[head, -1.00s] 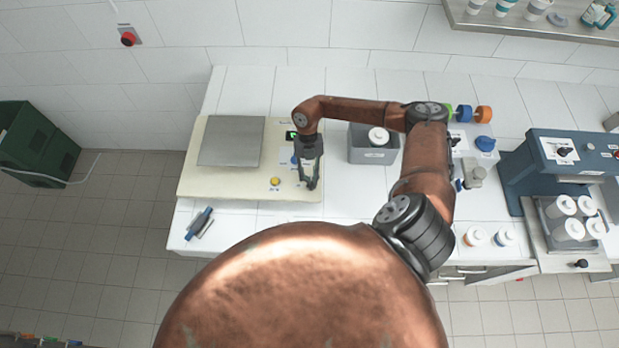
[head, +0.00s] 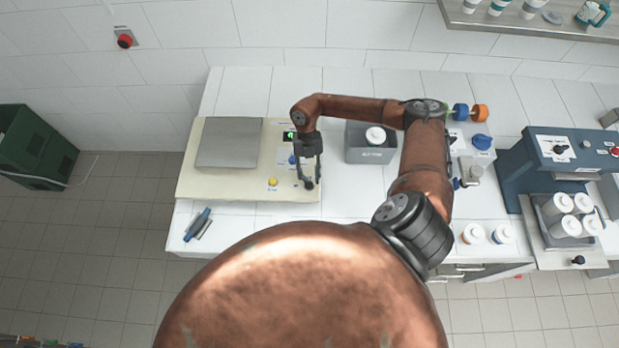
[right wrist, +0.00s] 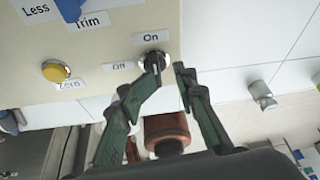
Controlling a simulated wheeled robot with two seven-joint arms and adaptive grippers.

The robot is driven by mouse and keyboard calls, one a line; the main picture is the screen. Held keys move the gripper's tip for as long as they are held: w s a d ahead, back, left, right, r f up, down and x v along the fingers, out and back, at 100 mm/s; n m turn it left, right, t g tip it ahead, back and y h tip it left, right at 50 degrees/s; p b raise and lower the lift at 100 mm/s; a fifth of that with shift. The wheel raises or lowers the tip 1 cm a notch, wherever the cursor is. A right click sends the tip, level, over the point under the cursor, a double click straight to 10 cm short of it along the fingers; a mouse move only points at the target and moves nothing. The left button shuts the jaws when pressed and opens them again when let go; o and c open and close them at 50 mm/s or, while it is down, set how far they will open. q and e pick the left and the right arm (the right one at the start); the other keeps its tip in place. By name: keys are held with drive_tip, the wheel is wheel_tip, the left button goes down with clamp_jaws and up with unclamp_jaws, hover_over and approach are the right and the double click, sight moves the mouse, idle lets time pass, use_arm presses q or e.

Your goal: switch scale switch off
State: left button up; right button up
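The scale (head: 196,184) is a cream console with a grey weighing plate (head: 228,142) on the left side of the worktop. In the right wrist view its corner carries a round metal switch (right wrist: 154,57) between the labels "On" and "Off". My right gripper (head: 309,184) is over the scale's front right corner. It also shows in the right wrist view (right wrist: 168,69), with its fingers apart. The left finger's tip overlaps the switch and hides its lower part; I cannot tell whether they touch. The lever position is unclear. My left gripper is out of view.
A yellow button (right wrist: 55,71) labelled "Zero" is left of the switch. A blue machine (head: 553,160) is at the right.

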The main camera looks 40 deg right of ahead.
drive_tip(key=p+v, duration=0.3)
drive_tip(key=v, duration=0.5)
drive_tip(key=shift+d, duration=0.15)
idle(0.7)
drive_tip(key=v, duration=1.1)
drive_tip(key=shift+d+r, duration=0.15)
drive_tip(key=shift+r, duration=0.25)
